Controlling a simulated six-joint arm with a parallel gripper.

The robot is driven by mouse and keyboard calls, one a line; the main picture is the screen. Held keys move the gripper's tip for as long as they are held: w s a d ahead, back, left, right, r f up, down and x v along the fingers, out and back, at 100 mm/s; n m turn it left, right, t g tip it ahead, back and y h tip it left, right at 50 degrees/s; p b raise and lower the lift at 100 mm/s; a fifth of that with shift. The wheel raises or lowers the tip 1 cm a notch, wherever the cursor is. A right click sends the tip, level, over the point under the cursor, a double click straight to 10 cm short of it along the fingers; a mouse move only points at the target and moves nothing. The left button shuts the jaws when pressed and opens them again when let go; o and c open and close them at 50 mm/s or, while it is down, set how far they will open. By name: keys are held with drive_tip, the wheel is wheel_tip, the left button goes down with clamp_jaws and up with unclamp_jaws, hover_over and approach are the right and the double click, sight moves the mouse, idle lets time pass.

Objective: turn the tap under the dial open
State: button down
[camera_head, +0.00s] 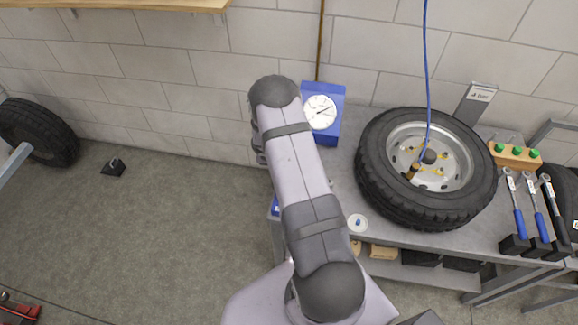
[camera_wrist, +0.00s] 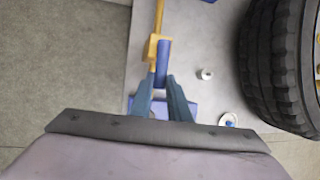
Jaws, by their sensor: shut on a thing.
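The round white dial (camera_head: 320,112) is mounted on a blue panel (camera_head: 335,92) against the wall at the back of the bench. My arm hides the tap below it in the head view. In the wrist view a yellow pipe (camera_wrist: 158,16) runs down to a yellow fitting (camera_wrist: 152,48). A blue tap handle (camera_wrist: 163,62) lies beside this fitting, roughly in line with the pipe. My gripper (camera_wrist: 163,82) is shut on the handle's near end, with one finger on each side. A blue base (camera_wrist: 190,106) shows partly behind the fingers.
A large tyre (camera_head: 370,180) lies on the bench to the right, with a blue hose hanging into it. A small white dish (camera_head: 357,223) and a small white piece (camera_wrist: 204,74) lie near my gripper. Blue-handled tools (camera_head: 520,222) stand far right. The floor to the left is mostly clear.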

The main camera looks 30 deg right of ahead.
drive_tip(key=shift+w+r, duration=0.15)
drive_tip(key=c, duration=1.7)
unclamp_jaws()
drive_tip(key=shift+o, duration=0.2)
drive_tip(key=b+v, duration=0.1)
drive_tip(key=v, duration=0.6)
drive_tip(key=shift+r, duration=0.1)
